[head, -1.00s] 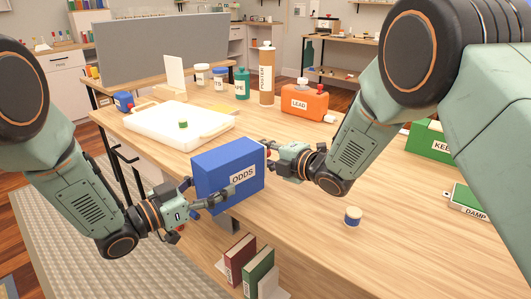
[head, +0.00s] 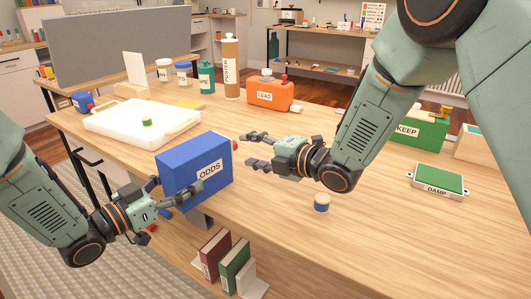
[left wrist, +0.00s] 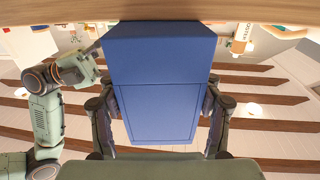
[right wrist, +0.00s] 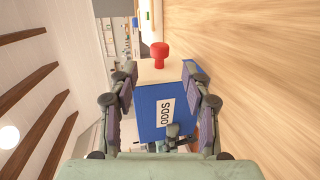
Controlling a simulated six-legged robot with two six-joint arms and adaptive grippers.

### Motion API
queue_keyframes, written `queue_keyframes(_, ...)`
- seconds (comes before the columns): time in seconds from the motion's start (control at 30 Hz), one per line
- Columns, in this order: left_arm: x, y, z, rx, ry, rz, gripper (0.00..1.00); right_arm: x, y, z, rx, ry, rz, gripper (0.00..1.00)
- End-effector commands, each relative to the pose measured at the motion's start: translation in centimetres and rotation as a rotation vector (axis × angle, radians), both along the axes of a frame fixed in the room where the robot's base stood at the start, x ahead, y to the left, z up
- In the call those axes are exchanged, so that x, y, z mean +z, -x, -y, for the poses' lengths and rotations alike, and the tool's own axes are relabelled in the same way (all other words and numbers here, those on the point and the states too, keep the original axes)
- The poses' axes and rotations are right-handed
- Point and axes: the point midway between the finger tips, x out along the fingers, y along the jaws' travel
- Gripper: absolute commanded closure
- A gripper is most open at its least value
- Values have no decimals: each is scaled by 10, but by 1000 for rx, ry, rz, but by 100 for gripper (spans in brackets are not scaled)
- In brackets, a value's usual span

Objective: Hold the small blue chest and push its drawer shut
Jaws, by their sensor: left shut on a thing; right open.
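The small blue chest (head: 179,174), labelled ODDS, is at the table's front edge. My left gripper (head: 176,191) is shut on it from the left, a finger on each side; the left wrist view shows the plain blue back of the chest (left wrist: 158,112) between the fingers. The pale drawer front (right wrist: 160,72) with its red knob (right wrist: 159,52) shows in the right wrist view, at the chest's right end. Whether the drawer stands out is hard to tell. My right gripper (head: 251,150) is open and empty, a little right of the knob (head: 235,145).
A white tray (head: 110,128) lies behind the chest on the table (head: 390,225). An orange LEAD can (head: 262,95) stands further back. Books (head: 233,263) stand below the edge.

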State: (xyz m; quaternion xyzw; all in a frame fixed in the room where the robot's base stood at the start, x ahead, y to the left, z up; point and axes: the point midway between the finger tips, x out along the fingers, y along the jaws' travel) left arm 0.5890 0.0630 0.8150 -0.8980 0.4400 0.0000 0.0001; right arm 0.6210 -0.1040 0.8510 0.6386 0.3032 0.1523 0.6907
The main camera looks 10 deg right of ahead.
Motion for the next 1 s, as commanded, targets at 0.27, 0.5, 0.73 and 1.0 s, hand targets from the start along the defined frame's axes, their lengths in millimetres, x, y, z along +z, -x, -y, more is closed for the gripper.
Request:
queue_keyframes(0.27,0,0,0,0,0,-1,82,9,28,22,0,-2,0,52)
queue_keyframes(0.5,0,0,0,0,1,-1,82,10,33,24,2,0,1,52)
queue_keyframes(0.73,0,0,0,0,1,-1,82,10,33,24,2,0,1,52)
queue_keyframes(1.0,0,0,0,0,0,0,13,10,32,24,2,-1,1,52)
